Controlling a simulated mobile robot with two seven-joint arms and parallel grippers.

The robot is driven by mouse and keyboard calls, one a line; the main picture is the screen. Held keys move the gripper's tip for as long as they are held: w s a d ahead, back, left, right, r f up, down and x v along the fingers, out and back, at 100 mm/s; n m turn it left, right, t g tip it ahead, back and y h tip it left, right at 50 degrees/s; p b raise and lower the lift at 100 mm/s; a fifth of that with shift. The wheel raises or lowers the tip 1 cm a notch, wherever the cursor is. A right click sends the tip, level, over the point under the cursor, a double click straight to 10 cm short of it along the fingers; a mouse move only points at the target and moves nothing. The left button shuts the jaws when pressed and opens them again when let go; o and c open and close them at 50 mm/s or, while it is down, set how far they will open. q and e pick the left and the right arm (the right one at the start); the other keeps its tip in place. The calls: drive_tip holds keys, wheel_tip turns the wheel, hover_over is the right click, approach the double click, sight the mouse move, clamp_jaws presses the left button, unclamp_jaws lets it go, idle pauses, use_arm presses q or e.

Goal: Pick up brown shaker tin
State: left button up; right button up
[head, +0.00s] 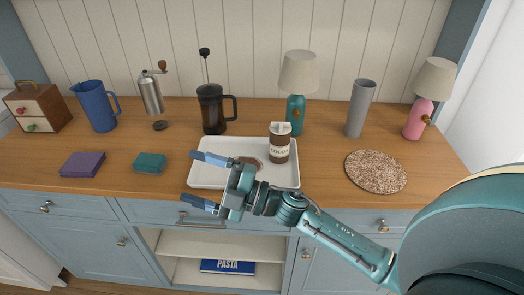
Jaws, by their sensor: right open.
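The brown shaker tin (279,151) stands upright on the right part of the white tray (205,146). It has a pale label with dark lettering and a whitish top. My right gripper (204,180) is open, with its two fingers pointing left over the tray's left front part. Nothing shows between the fingers. The tin is to the right of the fingers and farther back, apart from them. My right wrist hides part of the tray's front. My left gripper is not in view.
A round brown item (250,161) lies on the tray, partly hidden by my gripper. A French press (212,110) and teal lamp (296,108) stand behind the tray. A grey cylinder (360,108) and speckled round mat (375,171) are right. Teal (149,162) and purple (83,164) blocks lie left.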

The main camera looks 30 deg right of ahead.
drive_tip(key=r+n+g+y, duration=0.1)
drive_tip(key=n+g+y, duration=0.1)
drive_tip(key=n+g, duration=0.4)
drive_tip(key=n+g+h+b, duration=0.35)
drive_tip(key=n+h, duration=0.35)
drive_tip(key=h, duration=1.1)
approach(283, 127)
drive_tip(key=f, duration=0.1)
drive_tip(key=shift+t, duration=0.45)
drive_tip(key=x, duration=0.5)
drive_tip(key=shift+s+a+f, duration=0.2)
drive_tip(key=shift+a+f, duration=0.15)
drive_tip(key=shift+f, duration=0.15)
drive_tip(key=shift+w+f, duration=0.25)
drive_tip(key=shift+f, duration=0.3)
drive_tip(key=shift+w+f+p, duration=0.1)
drive_tip(key=shift+f+p, duration=0.2)
drive_tip(key=shift+p, duration=0.1)
drive_tip(key=p+x, duration=0.1)
drive_tip(key=x, duration=0.2)
drive_tip(key=shift+w+d+f, duration=0.15)
drive_tip(key=shift+d+f, duration=0.05)
drive_tip(key=shift+f, duration=0.1)
drive_tip(key=shift+w+f, duration=0.15)
drive_tip(key=shift+f, duration=0.2)
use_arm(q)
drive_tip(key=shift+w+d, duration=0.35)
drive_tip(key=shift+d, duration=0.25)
use_arm(e)
drive_tip(key=c, duration=1.1)
